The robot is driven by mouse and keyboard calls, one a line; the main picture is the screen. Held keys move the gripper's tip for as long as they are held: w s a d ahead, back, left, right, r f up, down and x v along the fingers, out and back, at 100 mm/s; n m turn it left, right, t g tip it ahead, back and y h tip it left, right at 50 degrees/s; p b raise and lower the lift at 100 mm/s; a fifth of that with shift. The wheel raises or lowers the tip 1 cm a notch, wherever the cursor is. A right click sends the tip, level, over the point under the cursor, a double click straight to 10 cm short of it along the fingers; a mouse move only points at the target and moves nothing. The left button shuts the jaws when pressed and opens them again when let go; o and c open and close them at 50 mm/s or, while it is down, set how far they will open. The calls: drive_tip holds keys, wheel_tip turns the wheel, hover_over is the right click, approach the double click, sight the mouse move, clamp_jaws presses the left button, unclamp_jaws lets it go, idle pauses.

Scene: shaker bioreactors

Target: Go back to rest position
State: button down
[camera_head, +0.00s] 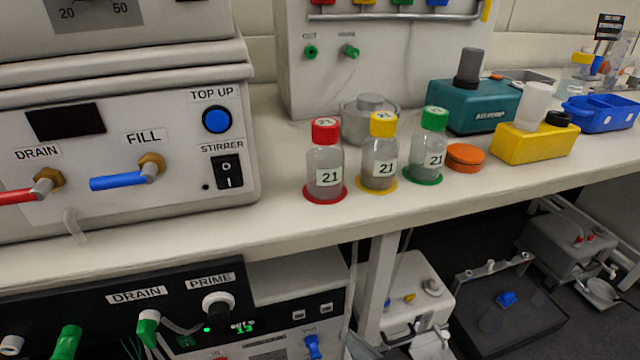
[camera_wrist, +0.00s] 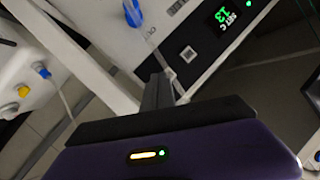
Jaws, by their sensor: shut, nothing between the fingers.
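My gripper (camera_wrist: 160,88) shows in the wrist view as a purple body with dark fingers close together, shut and empty. It is in front of the lower-shelf unit (camera_wrist: 190,22) with the green digits, and I cannot tell whether it touches anything. My gripper and arm are not in the head view.
Bottles with red (camera_head: 325,160), yellow (camera_head: 380,150) and green (camera_head: 429,145) caps stand on the bench (camera_head: 300,230). The large unit with blue button (camera_head: 217,120) is at left. Below are the black-fronted unit (camera_head: 110,318) and a white box (camera_head: 415,290).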

drive_tip(key=s+d+r+m+t+h, duration=0.1)
drive_tip(key=s+d+r+t+h, duration=0.2)
drive_tip(key=s+d, duration=0.5)
drive_tip(key=s+d+r+m+t+h, duration=0.1)
drive_tip(key=s+d+r+h, duration=0.1)
drive_tip(key=s+d+h, duration=0.6)
drive_tip(key=s+a+r+n+g+y, duration=0.1)
drive_tip(key=s+r, duration=0.2)
drive_tip(key=s, duration=0.6)
drive_tip(key=s+a+r+n+y, duration=0.1)
drive_tip(key=s+r, duration=0.1)
drive_tip(key=s, duration=0.6)
wheel_tip(320, 180, up, 21)
drive_tip(key=p, duration=2.1)
drive_tip(key=shift+a, duration=0.3)
